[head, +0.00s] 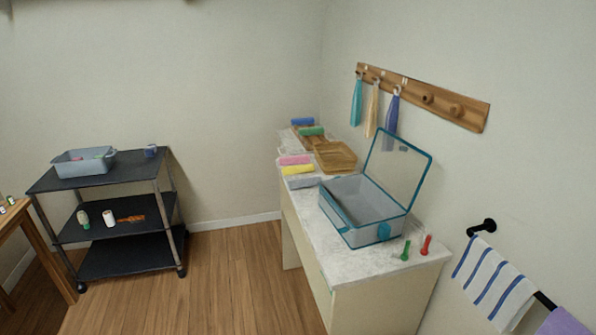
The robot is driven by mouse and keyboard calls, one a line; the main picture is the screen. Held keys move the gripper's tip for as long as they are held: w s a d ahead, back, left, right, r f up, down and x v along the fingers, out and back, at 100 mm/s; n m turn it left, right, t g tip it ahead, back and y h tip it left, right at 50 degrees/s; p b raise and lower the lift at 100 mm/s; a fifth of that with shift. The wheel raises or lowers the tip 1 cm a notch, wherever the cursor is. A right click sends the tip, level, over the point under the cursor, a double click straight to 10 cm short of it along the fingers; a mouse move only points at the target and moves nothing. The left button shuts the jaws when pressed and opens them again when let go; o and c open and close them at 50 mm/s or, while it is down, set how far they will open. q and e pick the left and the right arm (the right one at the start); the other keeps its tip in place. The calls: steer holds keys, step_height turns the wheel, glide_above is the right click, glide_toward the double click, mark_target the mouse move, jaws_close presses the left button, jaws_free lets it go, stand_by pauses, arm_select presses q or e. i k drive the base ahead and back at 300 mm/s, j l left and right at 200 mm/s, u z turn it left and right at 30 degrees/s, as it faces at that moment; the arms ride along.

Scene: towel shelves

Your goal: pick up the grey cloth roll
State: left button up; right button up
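A grey cloth roll (304,183) lies near the left edge of the white counter (405,268), just left of an open clear box with teal edges (352,228). A yellow roll (299,169) and a pink roll (295,160) lie behind it in a row. Neither of my grippers is in view.
Wooden trays (335,156), a green roll (311,131) and a blue roll (302,121) are further back. The box's raised lid (402,165) stands by the wall. A black cart (110,180) stands left; open wooden floor (235,270) lies between.

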mark_target(312, 181)
steer(key=i+j+z, duration=0.4)
steer(key=i+j, duration=1.75)
